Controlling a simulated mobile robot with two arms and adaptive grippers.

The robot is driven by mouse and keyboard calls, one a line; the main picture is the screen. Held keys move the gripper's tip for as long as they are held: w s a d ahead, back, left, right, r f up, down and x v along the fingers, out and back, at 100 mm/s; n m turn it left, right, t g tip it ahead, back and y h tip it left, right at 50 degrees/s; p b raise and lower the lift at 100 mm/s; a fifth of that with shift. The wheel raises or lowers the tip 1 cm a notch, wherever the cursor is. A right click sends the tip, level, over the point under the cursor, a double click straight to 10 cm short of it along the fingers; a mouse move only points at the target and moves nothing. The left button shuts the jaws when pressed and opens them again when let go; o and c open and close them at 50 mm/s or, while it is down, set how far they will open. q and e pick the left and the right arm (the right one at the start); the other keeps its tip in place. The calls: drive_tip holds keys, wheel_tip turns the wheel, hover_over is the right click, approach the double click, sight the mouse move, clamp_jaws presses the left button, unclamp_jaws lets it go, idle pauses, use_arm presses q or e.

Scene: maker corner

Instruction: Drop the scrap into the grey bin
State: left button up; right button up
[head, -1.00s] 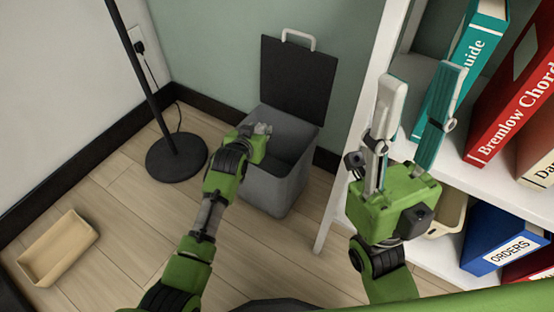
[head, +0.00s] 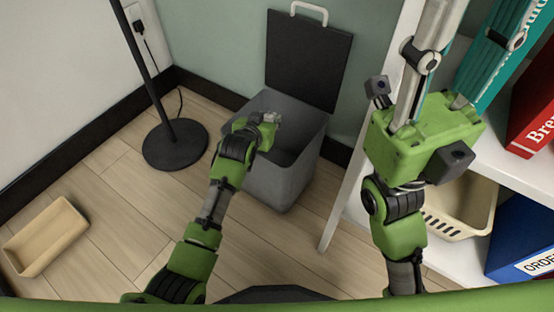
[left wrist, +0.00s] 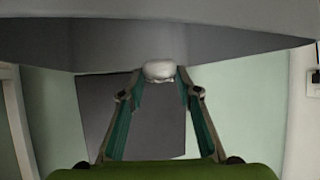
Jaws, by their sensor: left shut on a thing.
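The scrap (left wrist: 158,70) is a pale, crumpled lump between the fingertips of my left gripper in the left wrist view. My left gripper (head: 270,119) is shut on it and held over the bin's opening, near the left rim in the head view. The arm hides part of the opening. The grey bin (head: 272,183) stands on the floor against the green wall. Its dark lid (head: 308,60) is up, leaning back. My right gripper (head: 468,42) is open in front of the shelf at right, its fingertips cut off by the top edge.
A black lamp stand (head: 174,145) is on the floor left of the bin. A tan tray (head: 45,237) lies at lower left. The white shelf (head: 350,190) at right holds binders and a cream basket (head: 458,209). Bare wooden floor lies in front of the bin.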

idle(0.3)
use_arm(q)
drive_tip(key=o, duration=0.8)
drive_tip(key=shift+f, duration=0.1)
drive_tip(key=v, duration=1.2)
drive_tip(key=shift+s+f, duration=0.1)
drive_tip(key=shift+f, duration=0.05)
